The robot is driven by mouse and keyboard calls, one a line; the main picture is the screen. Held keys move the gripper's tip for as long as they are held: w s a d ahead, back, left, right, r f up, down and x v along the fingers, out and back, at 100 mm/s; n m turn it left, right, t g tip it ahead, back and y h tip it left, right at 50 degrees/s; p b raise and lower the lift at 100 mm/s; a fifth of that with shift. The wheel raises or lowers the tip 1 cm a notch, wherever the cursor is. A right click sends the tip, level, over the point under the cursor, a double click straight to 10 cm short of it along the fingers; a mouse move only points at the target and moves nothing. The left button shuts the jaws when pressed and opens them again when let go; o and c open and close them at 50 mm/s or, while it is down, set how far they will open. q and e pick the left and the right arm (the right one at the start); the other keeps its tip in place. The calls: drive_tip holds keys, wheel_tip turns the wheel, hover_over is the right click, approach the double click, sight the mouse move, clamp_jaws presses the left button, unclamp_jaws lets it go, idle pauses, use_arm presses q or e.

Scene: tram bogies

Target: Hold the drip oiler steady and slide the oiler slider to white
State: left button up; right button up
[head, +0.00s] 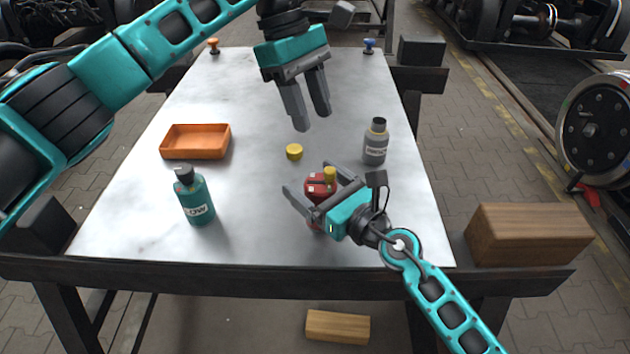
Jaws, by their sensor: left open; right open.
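A red device (318,187) with a yellow knob (330,174) on top stands on the table, right of centre near the front; it looks like the drip oiler. Small pale marks show on its top, but I cannot make out the slider or its setting. My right gripper (308,178) is open, with its fingers on either side of the red device; I cannot tell whether they touch it. The gripper body hides its lower part. My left gripper (311,120) is open and empty, pointing down above the table behind the device.
A yellow disc (294,152) lies behind the device. A grey bottle (375,143) stands to the right, a teal bottle (194,196) and an orange tray (196,142) to the left. Orange (214,46) and blue (369,46) knobs sit at the back. The table's middle is mostly clear.

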sight(330, 170)
drive_tip(key=shift+w+a, duration=0.1)
drive_tip(key=shift+c, duration=0.2)
drive_tip(key=c, duration=1.1)
use_arm(q)
drive_tip(key=shift+o, duration=0.9)
drive_tip(key=r+n, duration=0.1)
drive_tip(key=n, duration=0.1)
drive_tip(key=s+n+t, duration=0.1)
drive_tip(key=n, duration=0.1)
drive_tip(key=shift+s+d+r+y, duration=0.1)
drive_tip(key=shift+d+r+y, duration=0.25)
drive_tip(key=shift+d+y, duration=0.05)
drive_tip(key=f+n, duration=0.1)
drive_tip(key=f, duration=0.2)
drive_tip(key=s+d+f+n+t, duration=0.1)
drive_tip(key=f, duration=0.3)
drive_tip(key=d+f+n, duration=0.1)
drive_tip(key=f, duration=0.3)
drive_tip(key=shift+s+d+y, duration=0.15)
drive_tip(key=shift+y, duration=0.15)
drive_tip(key=shift+c, duration=0.4)
clamp_jaws()
